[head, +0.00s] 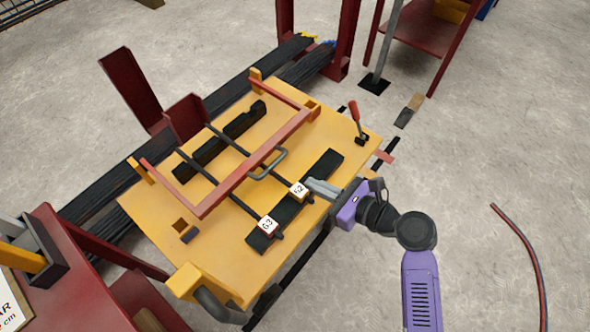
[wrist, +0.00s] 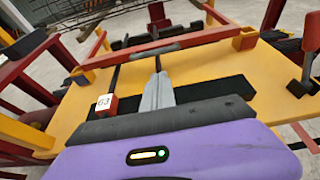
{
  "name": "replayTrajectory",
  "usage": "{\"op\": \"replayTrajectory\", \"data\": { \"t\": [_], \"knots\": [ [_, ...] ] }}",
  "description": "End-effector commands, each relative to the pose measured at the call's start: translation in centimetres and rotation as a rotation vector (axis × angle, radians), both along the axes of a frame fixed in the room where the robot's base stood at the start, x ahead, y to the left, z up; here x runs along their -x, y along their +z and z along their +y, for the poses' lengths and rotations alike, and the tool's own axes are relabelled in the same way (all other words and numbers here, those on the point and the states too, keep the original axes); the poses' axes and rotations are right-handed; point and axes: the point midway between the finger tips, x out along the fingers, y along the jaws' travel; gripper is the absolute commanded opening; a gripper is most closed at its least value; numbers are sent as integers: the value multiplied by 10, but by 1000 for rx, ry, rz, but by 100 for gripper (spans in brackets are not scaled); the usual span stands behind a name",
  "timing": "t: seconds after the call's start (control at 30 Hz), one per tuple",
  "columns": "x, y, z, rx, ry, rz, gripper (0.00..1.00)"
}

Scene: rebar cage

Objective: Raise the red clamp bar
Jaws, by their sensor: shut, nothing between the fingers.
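The red clamp bar (head: 236,180) runs across the yellow table (head: 335,133), over two dark rods. It is the front of a red frame and looks low, close above the rods. A grey loop handle (head: 268,163) sits at its middle; the bar (wrist: 205,37) and handle (wrist: 155,50) also show in the wrist view. My gripper (head: 312,184) is shut and empty, in front of the bar and apart from the handle, beside the rod end tagged 52 or similar. In the wrist view its grey fingers (wrist: 157,88) point toward the handle.
White-tagged rod ends (head: 268,225) lie by a black strip (head: 322,175) near my gripper. A red-handled lever (head: 356,118) stands at the table's right corner. Dark rod bundles (head: 100,195) lie behind the table. A red-and-dark hose (head: 525,245) lies on otherwise open floor at right.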

Motion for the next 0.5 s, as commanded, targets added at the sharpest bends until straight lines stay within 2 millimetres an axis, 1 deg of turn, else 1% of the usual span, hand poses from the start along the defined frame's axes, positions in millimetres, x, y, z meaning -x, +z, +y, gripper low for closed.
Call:
{"op": "replayTrajectory", "data": {
  "t": [0.17,0.5],
  "knots": [
    [-10,-6,13,-4,-1,4,0],
    [-44,-26,56,-2,-2,2,0]
  ]
}}
